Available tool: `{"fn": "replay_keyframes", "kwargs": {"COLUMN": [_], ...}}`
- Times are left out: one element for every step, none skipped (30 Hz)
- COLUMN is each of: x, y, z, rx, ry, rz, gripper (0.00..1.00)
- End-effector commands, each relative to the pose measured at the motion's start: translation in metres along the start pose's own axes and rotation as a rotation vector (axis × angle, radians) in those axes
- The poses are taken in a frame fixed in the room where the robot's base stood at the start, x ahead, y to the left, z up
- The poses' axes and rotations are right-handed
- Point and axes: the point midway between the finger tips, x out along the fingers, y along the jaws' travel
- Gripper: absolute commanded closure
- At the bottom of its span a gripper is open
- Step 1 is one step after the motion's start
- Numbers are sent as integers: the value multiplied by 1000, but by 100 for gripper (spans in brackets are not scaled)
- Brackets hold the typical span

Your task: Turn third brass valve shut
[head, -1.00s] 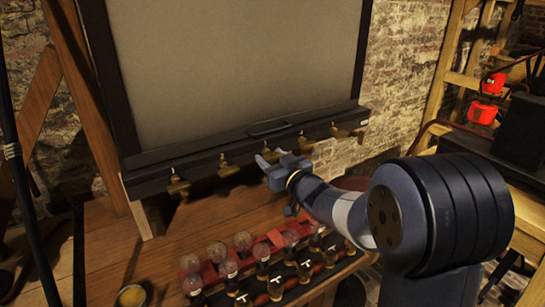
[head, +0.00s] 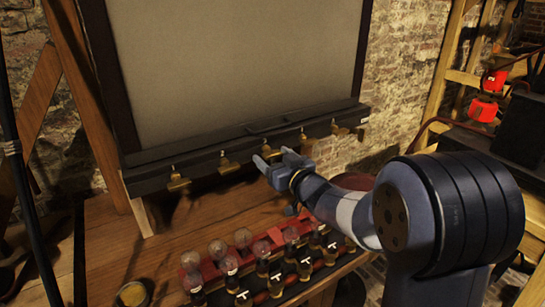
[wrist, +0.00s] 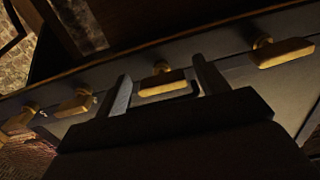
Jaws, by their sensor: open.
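Several brass valves hang in a row along the front of a dark rail. In the head view, the first (head: 178,179) and second (head: 228,165) from the left are clear, and the fourth (head: 304,143) and fifth (head: 338,130) are to the right. My gripper (head: 267,156) is at the third place and largely hides that valve. In the wrist view, my open gripper (wrist: 160,88) has one finger on each side of a brass valve handle (wrist: 163,83). The handle lies crosswise between the fingertips, with gaps beside it; contact is not visible.
Neighbouring valves are in the wrist view to the right (wrist: 283,53) and left (wrist: 75,104). A large grey panel (head: 230,70) rises above the rail (head: 150,175). Below, glass jars (head: 218,262) stand in rows on the wooden bench (head: 115,250).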

Motion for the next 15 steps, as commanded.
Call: {"fn": "replay_keyframes", "kwargs": {"x": [-8,-13,-20,-26,-32,-40,-46,-52,-59,-64,-70,-76,-80,-84,-88], "y": [1,1,0,0,1,1,0,0,1,1,0,0,1,0,0], "z": [0,0,0,0,0,0,1,0,0,0,0,0,0,0,0], "rx": [-1,-1,-2,-1,-1,-1,-1,-1,-1,-2,-1,0,0,0,-1], "ry": [2,1,2,2,2,2,2,3,3,3,2,3,3,2,2], "rz": [2,2,1,2,3,3,2,2,3,3,2,2,2,2,1], "gripper": [31,31,31,31,31,31,31,31,31,31,31,31,31,31,31]}}
